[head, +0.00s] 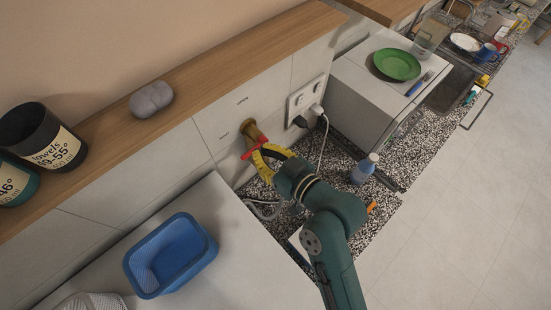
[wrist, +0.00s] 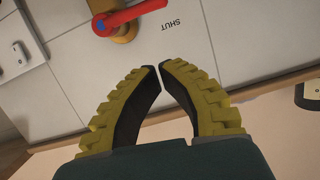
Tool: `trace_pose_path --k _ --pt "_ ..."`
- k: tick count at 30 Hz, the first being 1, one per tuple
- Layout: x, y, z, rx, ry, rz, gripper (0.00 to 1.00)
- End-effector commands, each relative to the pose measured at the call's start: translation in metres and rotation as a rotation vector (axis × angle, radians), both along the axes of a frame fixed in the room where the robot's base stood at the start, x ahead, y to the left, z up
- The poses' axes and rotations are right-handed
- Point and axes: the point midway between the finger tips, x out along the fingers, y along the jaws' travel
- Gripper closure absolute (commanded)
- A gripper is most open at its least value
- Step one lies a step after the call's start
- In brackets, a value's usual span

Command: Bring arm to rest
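My gripper (head: 257,152) is at the tiled wall, in front of the red valve handle (head: 252,153) in the head view. Its yellow fingers with dark pads show in the wrist view (wrist: 158,67). Their tips nearly meet, with only a thin gap and nothing between them. In the wrist view the red handle (wrist: 130,16) on its brass valve (wrist: 124,34) lies beyond the fingertips and apart from them. One end of the handle points toward the printed word SHUT (wrist: 171,25). My arm is stretched out over the speckled counter.
A blue basket (head: 174,255) stands on the white top at left. A bottle (head: 364,168) stands right of my arm. Plugs (head: 316,110) sit in the wall socket, a cord hanging below. A green plate (head: 397,64) lies on the white box. The floor at right is clear.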

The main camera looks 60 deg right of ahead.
Motion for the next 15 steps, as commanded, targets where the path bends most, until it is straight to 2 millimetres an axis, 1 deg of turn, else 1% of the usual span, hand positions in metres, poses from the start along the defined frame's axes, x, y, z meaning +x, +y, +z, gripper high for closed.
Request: trace_pose_path --k 1,3,6,9,15 --pt "-0.012 0.002 0.001 -0.003 -0.007 -0.005 1.00" --pt "-0.026 0.005 0.006 -0.004 -0.007 -0.004 1.00" --pt "-0.040 0.009 0.011 -0.003 -0.006 -0.002 1.00" --pt "-0.046 0.011 0.014 -0.004 -0.007 -0.001 1.00" --pt "-0.048 0.012 0.016 -0.003 -0.006 0.001 1.00"
